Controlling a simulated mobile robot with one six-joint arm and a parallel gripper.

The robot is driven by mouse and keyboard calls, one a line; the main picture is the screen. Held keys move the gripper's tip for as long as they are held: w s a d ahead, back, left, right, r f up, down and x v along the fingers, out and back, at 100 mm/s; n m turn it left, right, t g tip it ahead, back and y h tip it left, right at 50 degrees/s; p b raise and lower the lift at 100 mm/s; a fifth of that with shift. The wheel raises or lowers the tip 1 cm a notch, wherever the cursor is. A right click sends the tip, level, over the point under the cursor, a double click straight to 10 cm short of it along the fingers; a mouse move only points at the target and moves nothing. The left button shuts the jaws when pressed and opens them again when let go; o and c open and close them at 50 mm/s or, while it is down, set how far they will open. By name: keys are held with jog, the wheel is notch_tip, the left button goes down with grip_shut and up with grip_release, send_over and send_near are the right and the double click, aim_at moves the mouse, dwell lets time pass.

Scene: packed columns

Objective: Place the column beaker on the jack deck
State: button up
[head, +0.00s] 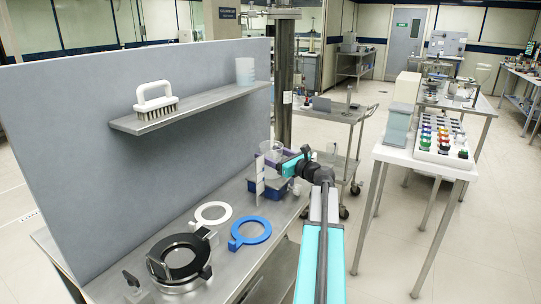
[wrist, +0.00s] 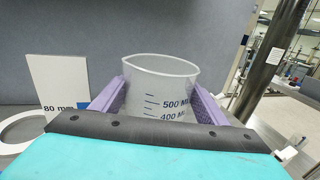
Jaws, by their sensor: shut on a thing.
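My gripper (head: 280,157) is shut on a clear beaker (head: 271,148), with a purple finger on each side of it. In the wrist view the beaker (wrist: 160,85) is upright, shows 500 ML and 400 ML marks, and its lower part is hidden by the gripper (wrist: 160,105). A blue block-like thing, likely the jack (head: 268,190), stands on the steel bench below the beaker. Its deck is mostly hidden by my gripper and a white card, so I cannot tell whether the beaker touches it.
The upright white card (head: 259,178), marked 80 mm in the wrist view (wrist: 62,88), stands close by. White (head: 211,214) and blue (head: 250,232) rings and a black clamp ring (head: 180,257) lie nearer. The shelf (head: 190,108) holds a brush (head: 155,100) and a cup (head: 245,71).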

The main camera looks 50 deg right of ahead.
jog(key=o, duration=1)
jog(key=shift+f, duration=0.1)
jog(key=shift+r, duration=0.2)
jog(key=s+b, duration=0.1)
jog(key=s, duration=1.1)
jog(key=shift+a, duration=0.1)
jog(key=shift+f, duration=0.1)
